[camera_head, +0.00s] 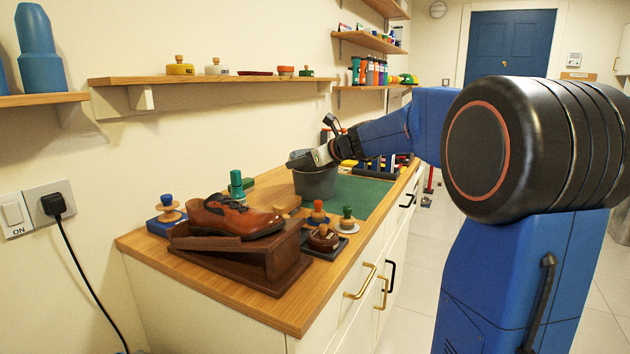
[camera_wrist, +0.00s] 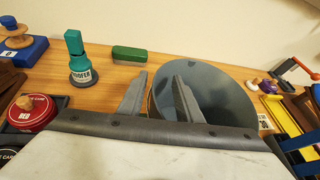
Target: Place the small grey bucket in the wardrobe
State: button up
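The small grey bucket (camera_head: 318,184) stands upright on the wooden counter, at the near edge of a green mat. My gripper (camera_head: 302,160) reaches down to its rim from the right. In the wrist view the bucket (camera_wrist: 228,92) fills the right of centre, with its open mouth showing. My gripper (camera_wrist: 160,82) is open there, with a gap between its fingers. The right finger overlaps the bucket's inside and the left finger lies just left of the rim, so the near-left wall appears between them. Contact cannot be told. I cannot make out a wardrobe in either view.
A brown shoe (camera_head: 232,217) on a wooden stand (camera_head: 245,250), polish tins and brushes crowd the near counter. A green-capped bottle (camera_wrist: 80,62) and green brush (camera_wrist: 129,55) stand left of the bucket. Wall shelves (camera_head: 205,80) hang above. The floor (camera_head: 405,290) beside the cabinets is clear.

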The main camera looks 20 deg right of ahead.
grip_shut()
